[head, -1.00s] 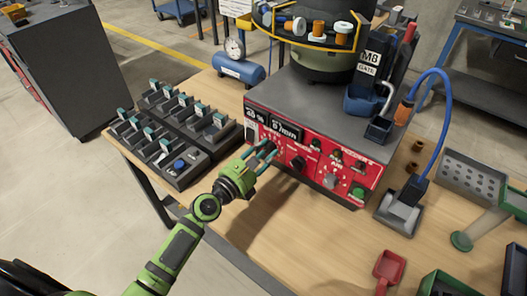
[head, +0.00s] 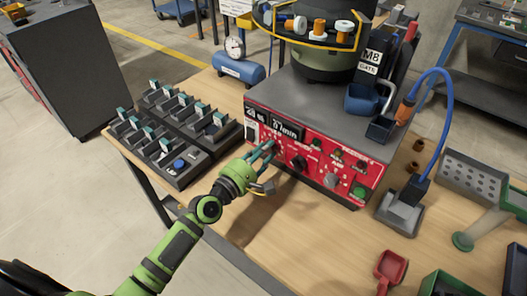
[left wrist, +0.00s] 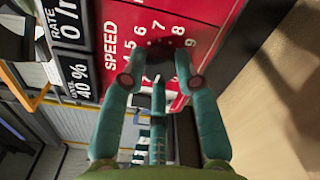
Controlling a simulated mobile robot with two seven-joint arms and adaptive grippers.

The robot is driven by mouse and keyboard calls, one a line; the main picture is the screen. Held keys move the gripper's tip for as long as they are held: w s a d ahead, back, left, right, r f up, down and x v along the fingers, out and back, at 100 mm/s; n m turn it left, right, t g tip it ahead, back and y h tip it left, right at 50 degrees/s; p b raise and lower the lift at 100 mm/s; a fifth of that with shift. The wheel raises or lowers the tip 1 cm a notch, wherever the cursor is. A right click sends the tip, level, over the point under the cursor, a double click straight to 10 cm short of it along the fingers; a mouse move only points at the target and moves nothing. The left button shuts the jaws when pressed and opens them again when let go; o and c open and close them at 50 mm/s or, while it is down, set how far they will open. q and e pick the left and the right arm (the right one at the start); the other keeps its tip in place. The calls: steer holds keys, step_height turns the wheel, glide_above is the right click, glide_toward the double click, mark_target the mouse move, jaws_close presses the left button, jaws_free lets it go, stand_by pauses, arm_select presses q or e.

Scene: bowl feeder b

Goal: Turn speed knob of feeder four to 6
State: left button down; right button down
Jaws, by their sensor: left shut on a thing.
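The red front panel (head: 325,176) of the feeder faces me on the bench, with a row of knobs and buttons. My left gripper (head: 269,152) is at its left part, fingers closed around the dark speed knob. In the left wrist view the gripper (left wrist: 160,76) has its teal fingers on both sides of the speed knob (left wrist: 160,48), which is mostly hidden. The word SPEED and dial digits, among them 5, 6, 7, 8 and 9, show around it. The knob's pointer cannot be made out. The level display (left wrist: 78,75) reads 40 %. My right gripper is out of view.
A black knob (head: 299,162) sits just right of the gripper, with a grey knob (head: 330,181) and green button (head: 359,193) further right. A red scoop (head: 390,267) lies in front. Bare bench lies below the panel.

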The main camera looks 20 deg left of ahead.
arm_select(q)
steer(key=m+p, duration=0.1)
steer(key=m, duration=0.7)
steer(key=m+p, duration=0.1)
steer(key=m, duration=0.7)
steer(key=m+p, duration=0.2)
steer(key=m, duration=0.7)
steer(key=shift+s+d+f, duration=0.15)
steer(key=shift+f, duration=0.15)
steer(key=shift+f+m, duration=0.1)
steer(key=shift+m, duration=0.5)
steer(key=shift+f, duration=0.15)
steer(key=c, duration=0.9)
jaws_free()
steer(key=shift+r, duration=0.25)
steer(key=v, duration=1.2)
